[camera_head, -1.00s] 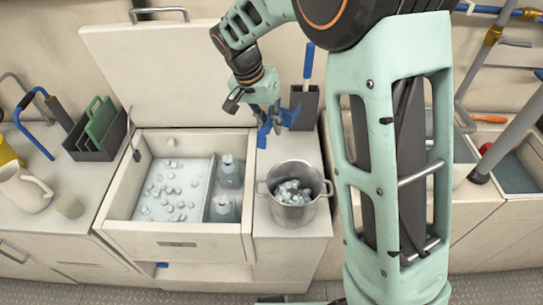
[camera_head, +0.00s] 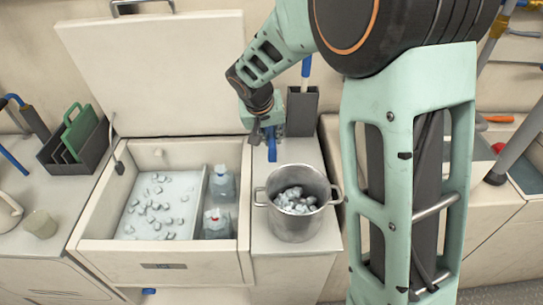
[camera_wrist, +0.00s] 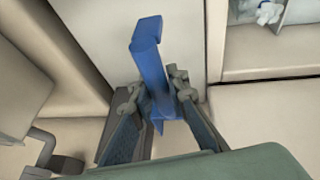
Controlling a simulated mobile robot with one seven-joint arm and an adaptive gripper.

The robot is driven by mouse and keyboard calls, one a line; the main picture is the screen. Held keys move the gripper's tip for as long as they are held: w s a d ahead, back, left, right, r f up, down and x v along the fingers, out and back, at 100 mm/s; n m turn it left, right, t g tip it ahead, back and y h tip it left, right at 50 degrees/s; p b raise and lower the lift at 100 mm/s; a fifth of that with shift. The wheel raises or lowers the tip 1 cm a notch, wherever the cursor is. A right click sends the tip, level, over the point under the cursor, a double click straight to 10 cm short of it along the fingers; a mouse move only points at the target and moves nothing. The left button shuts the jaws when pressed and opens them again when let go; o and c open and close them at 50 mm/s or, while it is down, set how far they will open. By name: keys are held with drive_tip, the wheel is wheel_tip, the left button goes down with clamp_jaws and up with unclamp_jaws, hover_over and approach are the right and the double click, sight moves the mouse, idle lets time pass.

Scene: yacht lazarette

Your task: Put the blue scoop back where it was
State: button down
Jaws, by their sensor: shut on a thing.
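My gripper (camera_wrist: 155,108) is shut on the blue scoop (camera_wrist: 148,60). In the wrist view the scoop sticks out between the two fingers, with its narrow blue part pointing away from me. In the head view my gripper (camera_head: 264,130) is above the counter, just left of a dark upright holder (camera_head: 302,112), and the scoop (camera_head: 271,148) shows as a small blue piece below it. The scoop's far side and part of my fingers are hidden. A blue-handled tool (camera_head: 306,66) shows at the holder; its lower end is hidden.
A steel pot (camera_head: 296,229) with ice stands right of an open ice chest (camera_head: 240,245) holding ice and bottles. The chest's raised lid (camera_head: 155,75) is behind it. A rack with green boards (camera_head: 95,155) stands left. Some counter (camera_head: 262,175) is bare behind the pot.

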sight(272, 164)
wheel_tip(272, 164, down, 7)
drive_tip(key=shift+r+b, duration=0.2)
drive_tip(key=shift+b, duration=0.5)
drive_tip(key=shift+f, duration=0.15)
drive_tip(key=c, duration=1.9)
unclamp_jaws()
drive_tip(key=shift+r, duration=0.25)
drive_tip(key=p+v, duration=0.2)
drive_tip(key=v, duration=1)
drive_tip(key=shift+f, duration=0.1)
